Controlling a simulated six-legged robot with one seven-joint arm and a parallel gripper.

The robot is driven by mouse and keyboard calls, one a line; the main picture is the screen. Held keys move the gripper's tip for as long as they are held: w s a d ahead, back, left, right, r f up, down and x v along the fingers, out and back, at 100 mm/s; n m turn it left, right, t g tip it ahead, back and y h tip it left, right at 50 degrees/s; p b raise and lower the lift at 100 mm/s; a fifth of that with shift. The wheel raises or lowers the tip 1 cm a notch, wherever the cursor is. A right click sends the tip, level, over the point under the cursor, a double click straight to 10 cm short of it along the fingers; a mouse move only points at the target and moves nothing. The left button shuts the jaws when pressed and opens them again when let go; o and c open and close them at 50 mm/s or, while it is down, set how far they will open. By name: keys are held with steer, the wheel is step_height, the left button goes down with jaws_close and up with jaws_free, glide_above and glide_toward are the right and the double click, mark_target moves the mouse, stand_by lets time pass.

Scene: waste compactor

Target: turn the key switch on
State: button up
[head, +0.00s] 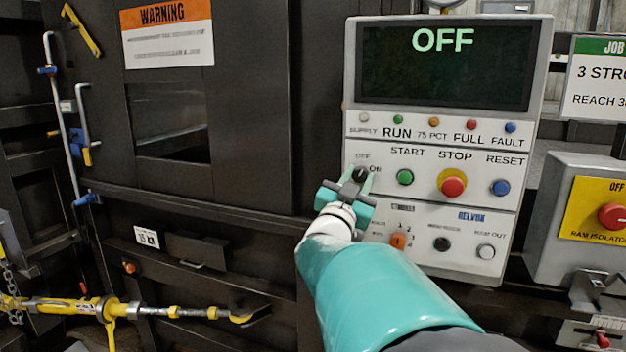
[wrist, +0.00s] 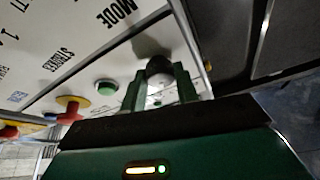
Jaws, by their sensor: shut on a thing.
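The key switch (head: 359,174) is a dark knob at the left edge of the white control panel, with OFF above it and ON to its right. My gripper (head: 357,178) is at the switch, its fingers on either side of the knob. In the wrist view the dark knob (wrist: 159,66) sits between my fingertips (wrist: 160,78), which are shut on it. The fingers hide part of the knob, and I cannot tell its exact angle. The display (head: 443,66) above reads OFF in green letters.
Green start (head: 404,177), red stop (head: 452,186) and blue reset (head: 499,187) buttons are right of the switch. An orange selector (head: 398,241) is below. A red isolator knob (head: 612,216) is far right. A yellow strut (head: 110,308) lies lower left.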

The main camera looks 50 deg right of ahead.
steer(key=m+g, duration=0.1)
steer(key=m, duration=0.2)
steer(key=m+g, duration=0.2)
steer(key=m, duration=0.1)
steer(key=m+g, duration=0.1)
steer(key=m, duration=0.2)
steer(key=shift+w+r+g+y, duration=0.1)
steer(key=shift+w+g+y, duration=0.1)
steer(key=shift+g+y, duration=0.15)
steer(key=shift+m, duration=0.4)
steer(key=o, duration=1)
steer(key=shift+c, duration=0.2)
steer(key=v, duration=1.4)
